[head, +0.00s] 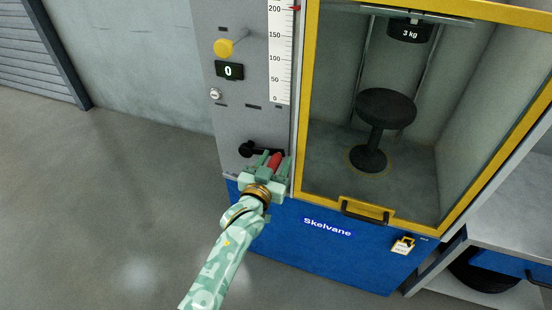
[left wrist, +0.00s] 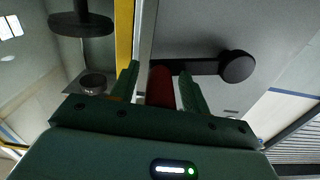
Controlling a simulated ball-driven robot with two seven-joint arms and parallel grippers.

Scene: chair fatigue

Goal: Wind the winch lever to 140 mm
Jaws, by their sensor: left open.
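The winch lever is a black arm on a round black hub (head: 245,149), low on the grey panel. It points right, and its red handle (head: 275,160) is at the arm's free end. My left gripper (head: 272,162) is at the handle with its jaws open. In the left wrist view the red handle (left wrist: 160,88) stands between the two green fingers, with the black hub (left wrist: 238,66) to the right. A gap shows on at least the right side of the handle. The white scale (head: 280,60) has a red mark (head: 297,7) near 200. My right gripper is out of view.
A yellow-framed cabinet (head: 298,130) stands right of the panel, with a black stool (head: 385,105) under a 3 kg weight (head: 408,31). A yellow knob (head: 223,47) and a display reading 0 (head: 230,71) are above the lever. The floor at left is clear.

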